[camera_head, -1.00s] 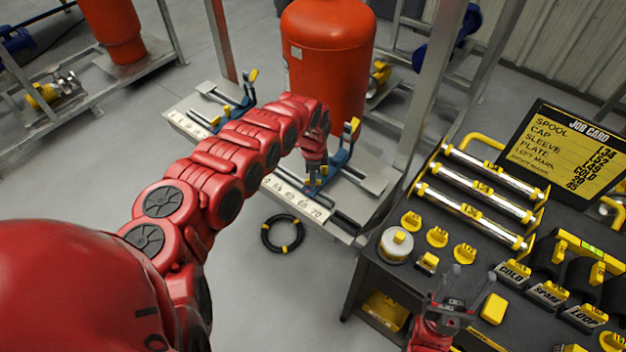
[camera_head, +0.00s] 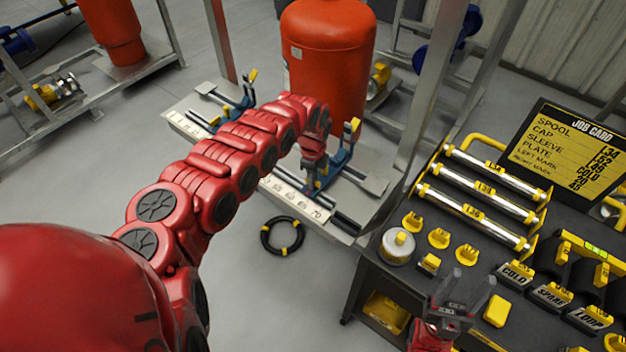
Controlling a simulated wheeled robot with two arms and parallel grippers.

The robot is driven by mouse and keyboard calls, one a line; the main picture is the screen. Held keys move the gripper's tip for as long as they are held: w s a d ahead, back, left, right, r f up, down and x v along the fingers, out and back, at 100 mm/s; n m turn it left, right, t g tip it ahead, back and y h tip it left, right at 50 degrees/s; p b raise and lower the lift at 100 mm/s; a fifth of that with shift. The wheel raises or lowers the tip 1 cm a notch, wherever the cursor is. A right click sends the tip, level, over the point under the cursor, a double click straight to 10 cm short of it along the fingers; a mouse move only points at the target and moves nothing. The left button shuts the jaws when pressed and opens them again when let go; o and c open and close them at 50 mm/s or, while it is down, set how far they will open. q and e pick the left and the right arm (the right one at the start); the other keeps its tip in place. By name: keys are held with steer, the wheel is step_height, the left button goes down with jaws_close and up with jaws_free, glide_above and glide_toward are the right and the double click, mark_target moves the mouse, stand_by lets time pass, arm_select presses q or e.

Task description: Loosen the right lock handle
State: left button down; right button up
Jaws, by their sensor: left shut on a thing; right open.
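The right blue clamp carriage (camera_head: 341,158) with a yellow top (camera_head: 352,127) stands on the rail of the skid. My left gripper (camera_head: 313,182) reaches down at the front of this carriage and is shut on a small part there, which I take to be the right lock handle; the fingers and the arm hide most of it. A second blue carriage (camera_head: 243,97) with a yellow tip stands further left on the rail. My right gripper (camera_head: 455,303) is open and empty over the front of the dark bench.
A numbered white scale (camera_head: 297,196) runs along the skid's front edge. A red tank (camera_head: 325,60) stands behind it. A black ring (camera_head: 282,236) lies on the floor. The bench (camera_head: 385,272) at right holds spools, yellow caps, labelled blocks and a job card (camera_head: 575,150).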

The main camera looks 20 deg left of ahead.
arm_select(q)
steer(key=shift+m, duration=1)
steer(key=c, duration=1.4)
jaws_free()
steer(key=shift+m+b, duration=0.3)
steer(key=o, duration=0.5)
steer(key=shift+c, duration=0.2)
steer(key=shift+r, duration=0.15)
steer(key=shift+r+p, duration=2.7)
steer(key=shift+r, duration=0.75)
